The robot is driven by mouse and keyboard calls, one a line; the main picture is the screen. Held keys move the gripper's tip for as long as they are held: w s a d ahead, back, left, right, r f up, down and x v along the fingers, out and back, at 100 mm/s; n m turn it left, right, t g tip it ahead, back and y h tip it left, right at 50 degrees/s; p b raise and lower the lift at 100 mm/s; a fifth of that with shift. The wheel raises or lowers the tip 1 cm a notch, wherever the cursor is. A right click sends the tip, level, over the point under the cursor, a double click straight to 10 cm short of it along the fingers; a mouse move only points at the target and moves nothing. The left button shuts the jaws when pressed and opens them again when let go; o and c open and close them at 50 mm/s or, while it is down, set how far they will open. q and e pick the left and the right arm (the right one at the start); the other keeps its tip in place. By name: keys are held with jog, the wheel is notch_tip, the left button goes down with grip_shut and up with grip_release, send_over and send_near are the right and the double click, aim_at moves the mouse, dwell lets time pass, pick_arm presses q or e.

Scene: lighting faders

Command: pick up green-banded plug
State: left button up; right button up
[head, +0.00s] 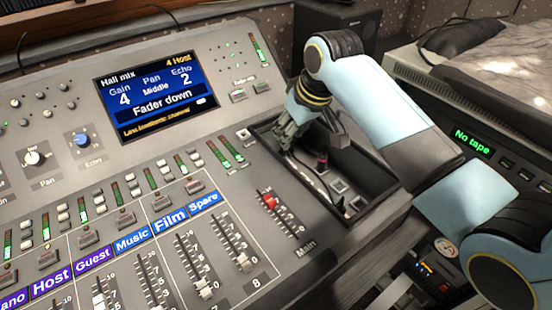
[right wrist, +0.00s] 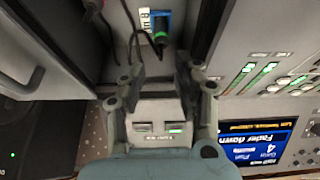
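A dark plug with a green band (right wrist: 160,37) shows at the top middle of the right wrist view, beside a blue-and-white label (right wrist: 158,18). A black cable runs near it. My right gripper (right wrist: 160,58) is open, its two fingers apart on either side of the line to the plug, with nothing between them. In the head view my right gripper (head: 288,140) points down over the recessed tray (head: 367,200) at the right of the console. I cannot make out the green band there; the gripper may cover it. My left gripper is not in view.
A plug with a red band (head: 322,161) stands in the tray, near cables and small square sockets. The Main fader with a red cap (head: 269,201) lies just left of the tray. A screen (head: 155,87) reads "Fader down". A black speaker (head: 335,38) stands behind.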

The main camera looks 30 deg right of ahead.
aim_at(283, 152)
jog(key=x, duration=0.3)
jog(key=shift+f, duration=0.35)
jog(key=b+x, duration=0.1)
jog(key=x, duration=0.5)
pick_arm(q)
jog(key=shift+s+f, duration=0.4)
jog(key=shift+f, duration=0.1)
pick_arm(e)
jog(key=shift+s+r, duration=0.1)
jog(key=shift+s, duration=0.05)
grip_shut()
